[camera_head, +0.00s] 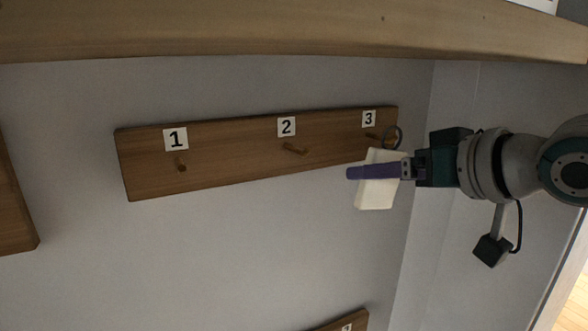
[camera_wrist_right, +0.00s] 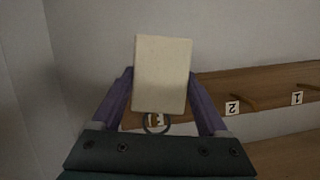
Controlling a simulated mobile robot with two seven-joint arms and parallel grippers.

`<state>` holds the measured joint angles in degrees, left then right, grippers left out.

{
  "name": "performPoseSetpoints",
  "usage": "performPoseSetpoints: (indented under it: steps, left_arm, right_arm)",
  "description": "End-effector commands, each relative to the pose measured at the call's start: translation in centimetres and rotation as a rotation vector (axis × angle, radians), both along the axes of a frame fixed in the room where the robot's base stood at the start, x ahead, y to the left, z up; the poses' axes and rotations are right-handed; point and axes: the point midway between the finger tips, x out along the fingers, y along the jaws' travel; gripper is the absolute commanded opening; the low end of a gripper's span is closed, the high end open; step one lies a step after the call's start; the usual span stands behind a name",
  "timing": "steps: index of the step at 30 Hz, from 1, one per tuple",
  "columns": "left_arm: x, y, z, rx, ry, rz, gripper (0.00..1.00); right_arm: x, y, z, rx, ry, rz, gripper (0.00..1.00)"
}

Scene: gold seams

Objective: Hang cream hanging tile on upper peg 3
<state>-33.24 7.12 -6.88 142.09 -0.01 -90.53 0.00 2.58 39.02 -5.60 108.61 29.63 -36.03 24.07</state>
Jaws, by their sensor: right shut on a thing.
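The cream hanging tile (camera_head: 375,195) has a dark ring (camera_head: 394,137) at its top. My right gripper (camera_head: 374,171), with purple fingers, is shut on the tile in front of the right end of the upper peg board (camera_head: 230,166). Upper peg 3 (camera_head: 372,136) sticks out under the label 3, just left of the ring in the head view. I cannot tell whether the ring is around the peg. In the right wrist view the tile (camera_wrist_right: 162,74) sits between both fingers, with its ring (camera_wrist_right: 156,123) at the lower edge. My left gripper is not in view.
Upper pegs 1 (camera_head: 181,165) and 2 (camera_head: 294,149) are bare. A wooden beam (camera_head: 250,30) runs along the top of the head view. Another board (camera_head: 345,322) shows at the bottom, and one more at the left edge (camera_head: 14,205). The wall below the upper board is clear.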

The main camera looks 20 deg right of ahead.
Motion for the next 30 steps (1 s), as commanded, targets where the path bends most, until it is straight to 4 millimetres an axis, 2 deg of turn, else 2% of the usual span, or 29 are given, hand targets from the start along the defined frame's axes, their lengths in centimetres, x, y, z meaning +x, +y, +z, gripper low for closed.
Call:
performPoseSetpoints:
  steps: [30]
  left_arm:
    - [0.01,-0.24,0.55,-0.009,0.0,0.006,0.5]
  right_arm:
    - [0.25,0.04,0.01,-0.001,0.0,0.0,0.14]
